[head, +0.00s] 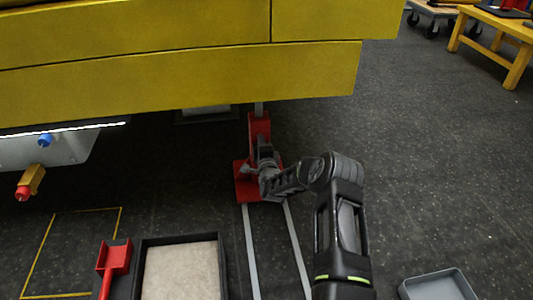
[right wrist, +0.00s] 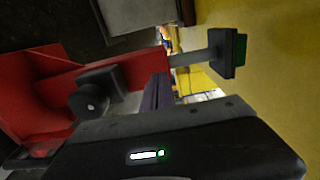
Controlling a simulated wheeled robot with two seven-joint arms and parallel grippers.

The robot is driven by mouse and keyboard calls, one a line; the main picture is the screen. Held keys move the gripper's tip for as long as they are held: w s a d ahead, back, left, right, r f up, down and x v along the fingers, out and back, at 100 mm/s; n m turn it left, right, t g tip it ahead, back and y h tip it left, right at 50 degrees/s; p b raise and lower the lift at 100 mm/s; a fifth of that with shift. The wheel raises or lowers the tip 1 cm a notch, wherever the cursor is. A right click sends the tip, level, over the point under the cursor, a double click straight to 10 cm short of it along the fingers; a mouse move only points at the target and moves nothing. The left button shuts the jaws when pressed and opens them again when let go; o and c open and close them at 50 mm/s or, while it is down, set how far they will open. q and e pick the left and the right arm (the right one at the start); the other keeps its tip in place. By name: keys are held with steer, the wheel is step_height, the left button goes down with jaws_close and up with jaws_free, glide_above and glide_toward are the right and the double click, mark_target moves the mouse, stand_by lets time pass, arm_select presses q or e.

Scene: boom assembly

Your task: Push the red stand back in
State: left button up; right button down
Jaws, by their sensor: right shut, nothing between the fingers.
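The red stand (head: 259,127) stands upright on a pair of pale floor rails (head: 251,245), below the lower edge of the yellow boom (head: 190,85). My right gripper (head: 264,168) is shut and empty, at the front of the stand, low over its red base (head: 244,188). In the right wrist view the red stand (right wrist: 35,95) fills the left, with a black knob (right wrist: 92,101) on it. Whether the fingers touch the stand I cannot tell. A grey post with a dark pad (right wrist: 228,55) reaches toward the yellow surface. My left gripper is out of view.
A black-rimmed tray (head: 224,262) and a red scoop (head: 115,257) lie at the front left. A grey tray (head: 438,286) is at the front right. A grey panel (head: 75,150) with blue and red knobs is at left. The floor right of my arm is mostly clear.

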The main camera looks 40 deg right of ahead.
steer(key=p+v, duration=0.2)
steer(key=v, duration=0.5)
steer(key=shift+s+p, duration=0.15)
steer(key=shift+p, duration=0.15)
